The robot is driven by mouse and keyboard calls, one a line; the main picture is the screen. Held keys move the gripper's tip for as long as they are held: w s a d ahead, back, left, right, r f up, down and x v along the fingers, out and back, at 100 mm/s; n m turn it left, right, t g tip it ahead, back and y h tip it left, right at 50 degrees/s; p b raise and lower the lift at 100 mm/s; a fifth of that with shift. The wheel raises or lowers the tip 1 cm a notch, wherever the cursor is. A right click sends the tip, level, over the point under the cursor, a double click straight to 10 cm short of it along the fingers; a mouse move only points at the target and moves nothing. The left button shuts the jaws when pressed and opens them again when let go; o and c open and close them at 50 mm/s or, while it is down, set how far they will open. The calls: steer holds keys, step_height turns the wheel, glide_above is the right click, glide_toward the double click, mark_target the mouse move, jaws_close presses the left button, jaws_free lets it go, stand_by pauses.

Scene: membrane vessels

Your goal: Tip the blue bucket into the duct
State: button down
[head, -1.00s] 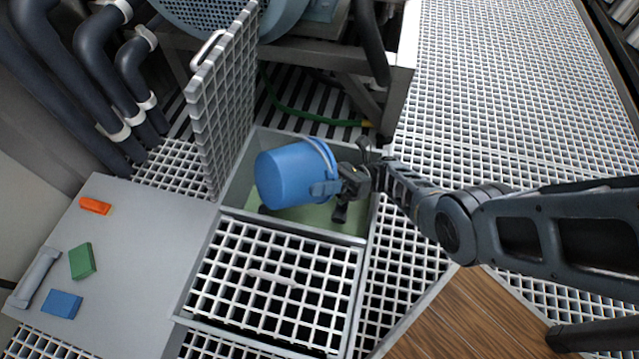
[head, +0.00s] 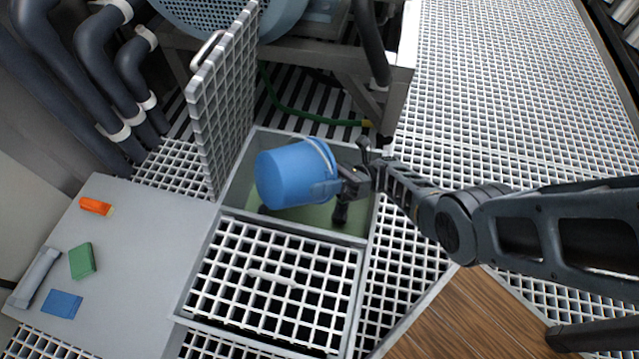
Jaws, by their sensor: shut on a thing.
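The blue bucket (head: 289,175) is tilted on its side over the open duct (head: 311,217), with its rim and pale bail handle toward the upper right and its base toward the lower left. My gripper (head: 343,186) is shut on the bucket at its right side, near the rim. The bucket's mouth faces away from the camera, so its inside is hidden. The duct's greenish floor shows below and to the right of the bucket.
A grate lid (head: 223,103) stands upright at the duct's left edge. A closed grate (head: 271,283) lies in front. An orange item (head: 96,207), a green block (head: 82,261) and a blue block (head: 62,304) lie on the grey plate at left. Dark pipes (head: 95,50) rise at upper left.

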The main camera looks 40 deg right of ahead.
mark_target(298, 192)
steer(key=a+r+h+p, duration=0.1)
steer(key=p, duration=0.2)
steer(key=shift+w+r+g, duration=0.15)
steer(key=shift+g, duration=0.25)
steer(key=a+h+p, duration=0.1)
steer(key=p, duration=0.2)
steer(key=a+g+h+p, duration=0.1)
steer(key=a+h+p, duration=0.1)
steer(key=p, duration=0.2)
steer(key=w+a+r+h+p, duration=0.1)
steer(key=a+h+p, duration=0.1)
steer(key=p, duration=0.2)
steer(key=shift+n, duration=0.3)
steer(key=a+g+h+p, duration=0.1)
steer(key=a+h+p, duration=0.1)
steer(key=h+p, duration=0.3)
steer(key=a+g+h+p, duration=0.1)
steer(key=a+h+p, duration=0.1)
steer(key=h+p, duration=0.3)
steer(key=w+a+g+h+p, duration=0.1)
steer(key=g+h+p, duration=0.1)
steer(key=h+p, duration=0.4)
steer(key=shift+w+a+f+n+p, duration=0.1)
steer(key=shift+a+f+n+p, duration=0.25)
steer(key=shift+a+n, duration=0.05)
